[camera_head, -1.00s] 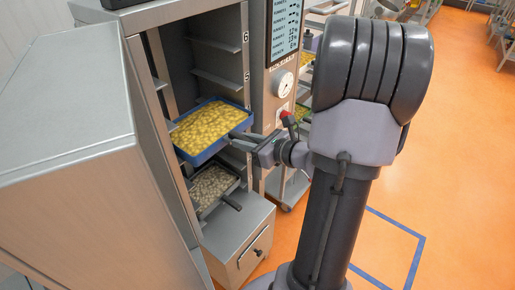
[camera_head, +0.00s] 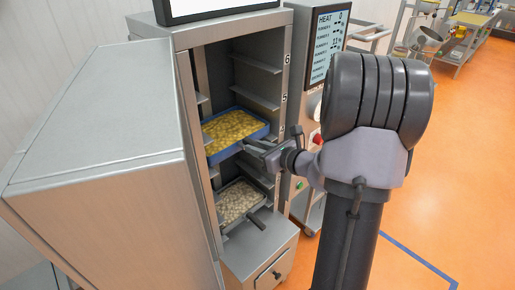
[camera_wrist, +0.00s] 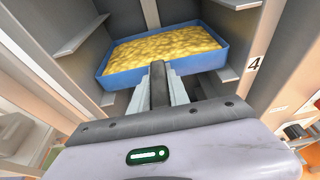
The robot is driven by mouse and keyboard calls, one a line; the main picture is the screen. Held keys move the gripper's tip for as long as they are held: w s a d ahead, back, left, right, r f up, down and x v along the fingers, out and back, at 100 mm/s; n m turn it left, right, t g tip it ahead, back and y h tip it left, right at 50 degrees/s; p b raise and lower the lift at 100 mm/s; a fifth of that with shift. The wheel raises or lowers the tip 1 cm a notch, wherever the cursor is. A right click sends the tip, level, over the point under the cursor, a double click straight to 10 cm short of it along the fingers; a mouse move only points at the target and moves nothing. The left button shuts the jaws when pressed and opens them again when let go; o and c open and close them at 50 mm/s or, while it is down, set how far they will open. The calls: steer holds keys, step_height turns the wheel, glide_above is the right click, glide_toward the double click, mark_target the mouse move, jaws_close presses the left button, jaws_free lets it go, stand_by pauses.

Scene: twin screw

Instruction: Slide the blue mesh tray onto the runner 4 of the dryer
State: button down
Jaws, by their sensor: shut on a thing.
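The blue mesh tray (camera_head: 241,147), filled with yellow pieces, is largely inside the open dryer (camera_head: 184,90). In the wrist view the blue tray (camera_wrist: 130,78) looks nearly level between the side walls. My gripper (camera_head: 256,146) is shut on the tray's dark front handle; its fingers (camera_wrist: 158,85) flank the handle in the wrist view. The label 4 (camera_wrist: 254,65) is on the right door post. A ledge (camera_wrist: 228,74) beside that label meets the tray's right side. I cannot tell whether the tray rests on it.
A second tray (camera_head: 238,203) with pale pieces sits lower in the dryer, its handle sticking out. Empty ledges (camera_head: 257,63) are above. A metal cabinet or door (camera_head: 100,150) stands at left. A control panel (camera_head: 325,45) stands at right.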

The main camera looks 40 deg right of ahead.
steer(key=shift+f+b, duration=0.55)
stand_by(0.5)
steer(key=c, duration=1.2)
jaws_free()
steer(key=shift+o, duration=0.2)
steer(key=shift+s, duration=0.15)
steer(key=p+v, duration=0.3)
steer(key=v, duration=1.4)
steer(key=shift+s+r, duration=0.1)
